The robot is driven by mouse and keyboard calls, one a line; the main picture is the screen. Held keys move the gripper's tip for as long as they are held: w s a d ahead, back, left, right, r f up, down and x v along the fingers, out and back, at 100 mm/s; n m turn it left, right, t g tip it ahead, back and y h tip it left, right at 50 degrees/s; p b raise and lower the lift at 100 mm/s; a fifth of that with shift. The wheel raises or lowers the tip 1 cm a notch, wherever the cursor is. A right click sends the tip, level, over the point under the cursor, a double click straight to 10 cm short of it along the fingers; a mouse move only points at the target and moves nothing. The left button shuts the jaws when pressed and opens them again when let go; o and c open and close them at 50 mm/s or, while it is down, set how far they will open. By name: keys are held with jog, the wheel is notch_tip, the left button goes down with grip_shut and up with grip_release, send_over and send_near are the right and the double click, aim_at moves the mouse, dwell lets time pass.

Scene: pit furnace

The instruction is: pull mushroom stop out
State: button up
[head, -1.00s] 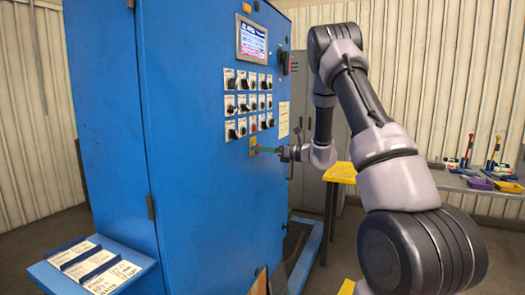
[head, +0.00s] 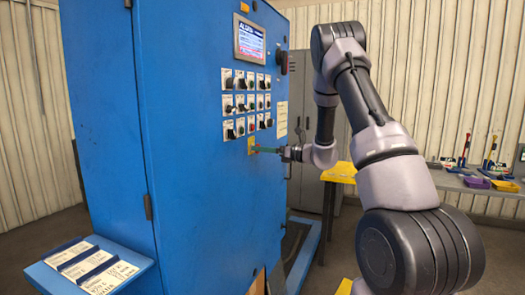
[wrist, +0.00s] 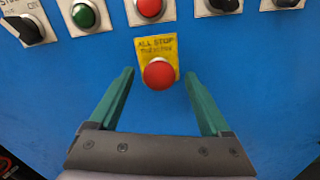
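The mushroom stop is a red round button (wrist: 158,74) on a yellow plate (wrist: 157,47) marked "ALL STOP", on the front of the blue cabinet. In the head view the yellow plate (head: 252,145) sits below the rows of switches. My gripper (wrist: 158,88) is open, its two green fingers on either side of the button with clear gaps and touching neither side. In the head view my gripper (head: 262,150) points at the plate from the right; the red button is hard to make out there.
The blue cabinet (head: 190,190) has rows of knobs and buttons above the stop, including a green button (wrist: 86,14) and another red button (wrist: 149,8). A screen (head: 250,40) is higher up. A sloped shelf with labels (head: 75,255) juts out at lower left.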

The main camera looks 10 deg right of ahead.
jog(key=v, duration=1)
jog(key=shift+s+d, duration=0.25)
jog(key=shift+d, duration=0.05)
jog(key=s+a+r+n+g+h, duration=0.1)
jog(key=s+a+r+n+g, duration=0.4)
jog(key=s, duration=0.4)
jog(key=s+a+r+n+g+h, duration=0.25)
jog(key=s+a+r+n, duration=0.2)
jog(key=s+n, duration=0.35)
jog(key=s+d+r+n+t+h, duration=0.2)
jog(key=s+n+h, duration=0.2)
jog(key=s, duration=0.4)
jog(key=s+d+r+n+t+h, duration=0.2)
jog(key=s+n+h, duration=0.3)
jog(key=s, duration=0.3)
jog(key=shift+d+n, duration=0.65)
jog(key=shift+n, duration=0.25)
